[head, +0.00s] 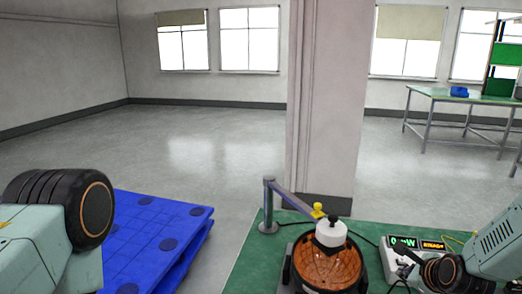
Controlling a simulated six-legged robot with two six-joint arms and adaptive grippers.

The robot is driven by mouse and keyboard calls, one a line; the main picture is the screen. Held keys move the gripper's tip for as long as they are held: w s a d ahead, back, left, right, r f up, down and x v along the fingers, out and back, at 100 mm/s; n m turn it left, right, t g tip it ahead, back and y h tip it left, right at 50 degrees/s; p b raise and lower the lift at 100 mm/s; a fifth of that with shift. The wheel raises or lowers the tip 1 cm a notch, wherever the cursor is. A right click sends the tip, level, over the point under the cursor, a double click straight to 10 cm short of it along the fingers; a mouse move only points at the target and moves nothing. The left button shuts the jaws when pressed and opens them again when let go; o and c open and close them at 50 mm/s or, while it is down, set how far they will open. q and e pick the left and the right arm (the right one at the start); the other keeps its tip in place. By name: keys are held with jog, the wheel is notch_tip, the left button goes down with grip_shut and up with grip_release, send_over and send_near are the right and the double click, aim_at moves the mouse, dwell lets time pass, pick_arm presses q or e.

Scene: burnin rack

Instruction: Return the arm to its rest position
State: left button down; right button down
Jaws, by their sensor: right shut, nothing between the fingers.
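My right gripper (405,261) is at the lower right, in front of a white box with lit displays (392,256). It is shut with nothing between its fingers. Its dark fingers point left, and my right arm reaches in from the right edge. An orange-brown bowl-like piece (312,262) in a dark frame stands to the left of the gripper, apart from it. A white cylinder with a black knob (331,234) sits on top of that piece. My left arm shows at the lower left, but its gripper is out of the picture.
A blue pallet (160,235) lies at left. A pillar (328,110) rises behind. A green bench (455,97) stands far right. Open floor lies between.

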jog(key=s+a+f+n+g+b, duration=0.3)
jog(key=s+f+n, duration=0.5)
jog(key=s, duration=0.5)
jog(key=s+a+f+n+g+b, duration=0.3)
jog(key=s+f+n, duration=0.6)
jog(key=s, duration=0.4)
jog(key=s+a+f+n+g+b, duration=0.3)
jog(key=s+a+f+n+b, duration=0.2)
jog(key=s, duration=0.8)
notch_tip(320, 180, down, 4)
jog(key=a+n, duration=0.2)
jog(key=n, duration=0.2)
jog(key=shift+r+n, duration=0.2)
jog(key=shift+n, duration=0.1)
jog(key=shift+s, duration=0.2)
jog(key=shift+w, duration=0.1)
